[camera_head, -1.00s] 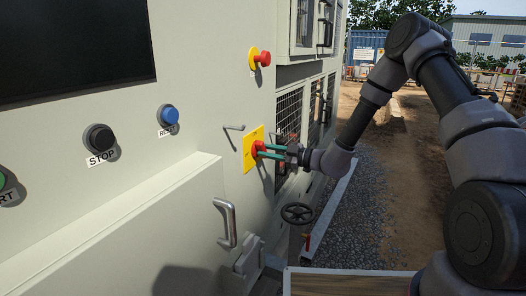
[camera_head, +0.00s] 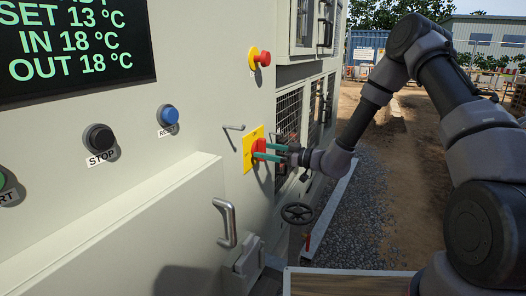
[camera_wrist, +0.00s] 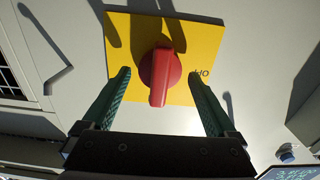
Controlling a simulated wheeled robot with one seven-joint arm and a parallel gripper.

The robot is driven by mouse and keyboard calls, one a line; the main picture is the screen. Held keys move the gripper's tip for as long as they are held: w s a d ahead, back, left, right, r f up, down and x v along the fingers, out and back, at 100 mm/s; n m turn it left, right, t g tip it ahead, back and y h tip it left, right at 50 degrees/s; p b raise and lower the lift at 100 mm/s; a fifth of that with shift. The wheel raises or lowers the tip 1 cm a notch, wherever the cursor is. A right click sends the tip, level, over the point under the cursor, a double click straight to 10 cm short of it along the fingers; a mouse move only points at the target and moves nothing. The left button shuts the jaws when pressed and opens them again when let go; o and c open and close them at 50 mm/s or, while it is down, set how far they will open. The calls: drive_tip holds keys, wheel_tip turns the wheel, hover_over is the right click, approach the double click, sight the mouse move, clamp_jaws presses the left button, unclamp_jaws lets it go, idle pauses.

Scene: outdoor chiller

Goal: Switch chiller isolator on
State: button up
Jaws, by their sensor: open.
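The chiller isolator is a red rotary handle (camera_head: 259,149) on a yellow plate (camera_head: 247,150) on the grey cabinet front. In the wrist view the red handle (camera_wrist: 162,75) points toward my gripper, and the yellow plate (camera_wrist: 205,45) shows a partly readable label at its right. My gripper (camera_head: 266,152) is at the handle in the head view. In the wrist view its two green fingers (camera_wrist: 160,92) are spread open on either side of the handle, with gaps between. The display (camera_head: 75,45) is lit and reads SET 13 °C, IN 18 °C, OUT 18 °C.
A red emergency button (camera_head: 263,58), a blue reset button (camera_head: 168,115) and a black stop button (camera_head: 100,138) stick out from the panel. A metal door handle (camera_head: 227,222) and a black handwheel (camera_head: 297,213) are below. Open gravel (camera_head: 350,215) lies to the right.

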drive_tip(key=shift+d, duration=0.15)
drive_tip(key=v, duration=0.6)
drive_tip(key=shift+s+d, duration=0.15)
drive_tip(key=shift+d, duration=0.2)
